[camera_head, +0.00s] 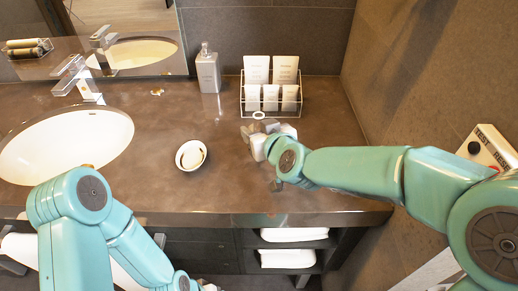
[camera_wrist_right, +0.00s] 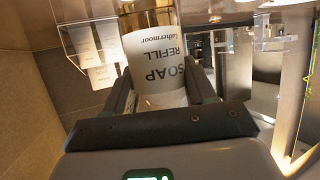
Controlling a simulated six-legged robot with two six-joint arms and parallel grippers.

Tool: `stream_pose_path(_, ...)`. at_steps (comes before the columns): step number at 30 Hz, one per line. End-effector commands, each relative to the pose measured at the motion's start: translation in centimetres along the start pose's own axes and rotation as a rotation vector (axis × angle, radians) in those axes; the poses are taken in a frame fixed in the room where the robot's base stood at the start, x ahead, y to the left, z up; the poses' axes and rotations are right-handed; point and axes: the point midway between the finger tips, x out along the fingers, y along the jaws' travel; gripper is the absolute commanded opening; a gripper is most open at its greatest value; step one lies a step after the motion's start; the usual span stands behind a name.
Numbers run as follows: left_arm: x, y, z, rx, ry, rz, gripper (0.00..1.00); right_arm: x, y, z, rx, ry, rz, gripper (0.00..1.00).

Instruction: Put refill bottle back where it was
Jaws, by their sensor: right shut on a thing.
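The refill bottle (camera_wrist_right: 160,60) shows in the right wrist view, with a white label reading "Lathermoor SOAP REFILL" and an amber part above it. My right gripper (camera_wrist_right: 160,92) is shut on it, one finger on each side of the label. In the head view my right gripper (camera_head: 256,136) is above the counter, in front of the wire rack. The bottle is mostly hidden there by the gripper, and I cannot tell whether it touches the counter. My left arm reaches down at the lower left; its gripper is barely in view at the bottom edge.
A wire rack (camera_head: 243,97) with white tubes stands at the back, beside a grey pump dispenser (camera_head: 208,72). A small round dish (camera_head: 180,160) holds a soap. The sink (camera_head: 65,145) and tap (camera_head: 75,75) are at left. The counter (camera_head: 155,185) is bare near the front edge.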

Motion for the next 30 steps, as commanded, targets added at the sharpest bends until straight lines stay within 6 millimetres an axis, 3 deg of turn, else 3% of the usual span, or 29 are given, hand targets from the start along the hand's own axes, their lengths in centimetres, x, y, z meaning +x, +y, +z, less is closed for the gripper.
stream_pose_path(8, 1.4, -0.5, 0.0, 0.0, 0.0, 0.0, 0.81, 1.7, 0.1, 3.7, 0.001, -0.001, 0.001, 0.2)
stream_pose_path(21, 1.8, -0.6, 0.0, 0.0, 0.0, 0.0, 0.81, 1.9, 0.1, 4.3, 0.0, 0.001, 0.0, 0.2)
stream_pose_path(22, 1.6, -0.6, 0.0, 0.0, 0.0, 0.0, 0.81, 1.8, 0.1, 4.1, 0.0, 0.0, 0.0, 0.65)
stream_pose_path(23, 1.6, -0.6, 0.0, 0.0, 0.0, 0.0, 0.81, 1.8, 0.1, 4.1, 0.0, 0.0, 0.0, 0.75)
stream_pose_path(24, 1.6, -0.6, 0.0, 0.0, 0.0, 0.0, 0.81, 1.8, 0.1, 4.1, 0.0, 0.0, 0.0, 0.81)
stream_pose_path(30, 1.6, -0.6, 0.0, 0.0, 0.0, 0.0, 0.81, 1.8, 0.1, 4.1, 0.0, 0.0, 0.0, 0.81)
